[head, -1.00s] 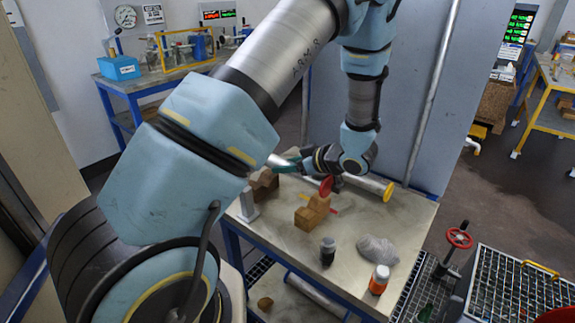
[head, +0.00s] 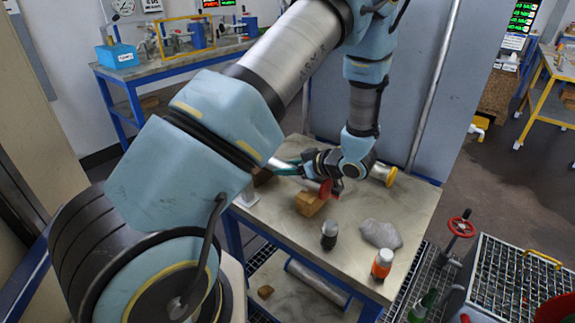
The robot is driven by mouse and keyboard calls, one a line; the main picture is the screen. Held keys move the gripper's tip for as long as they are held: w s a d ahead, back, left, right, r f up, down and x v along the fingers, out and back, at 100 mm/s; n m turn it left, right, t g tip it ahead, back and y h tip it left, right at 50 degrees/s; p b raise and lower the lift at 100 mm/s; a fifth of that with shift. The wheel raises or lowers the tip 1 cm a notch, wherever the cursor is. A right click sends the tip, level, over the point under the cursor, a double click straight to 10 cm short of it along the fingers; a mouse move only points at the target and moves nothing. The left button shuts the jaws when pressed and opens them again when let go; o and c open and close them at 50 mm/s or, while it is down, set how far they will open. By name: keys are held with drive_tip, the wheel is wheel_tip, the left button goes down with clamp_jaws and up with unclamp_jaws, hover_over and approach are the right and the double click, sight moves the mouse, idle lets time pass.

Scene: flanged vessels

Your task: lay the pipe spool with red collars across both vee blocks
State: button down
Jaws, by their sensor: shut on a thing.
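My gripper (head: 296,168) is shut on the pipe spool with red collars, low over the table. One red collar (head: 326,190) shows below the gripper; most of the spool is hidden behind my gripper and arm. A wooden vee block (head: 310,204) stands on the table just below that collar. A second brown block (head: 262,177), apparently the other vee block, is partly hidden by my arm at the left. I cannot tell whether the spool touches either block.
Another grey pipe with a yellow collar (head: 391,177) lies behind my gripper. A dark-capped jar (head: 329,236), a grey lump (head: 381,233) and an orange bottle (head: 382,264) stand on the front of the table (head: 350,265). A grey panel rises behind it.

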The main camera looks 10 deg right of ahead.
drive_tip(key=shift+f, duration=0.3)
drive_tip(key=shift+f, duration=0.35)
idle(0.5)
drive_tip(key=shift+c, duration=1.1)
unclamp_jaws()
drive_tip(key=shift+f, duration=0.15)
drive_tip(key=shift+s+b, duration=0.1)
drive_tip(key=shift+b, duration=0.2)
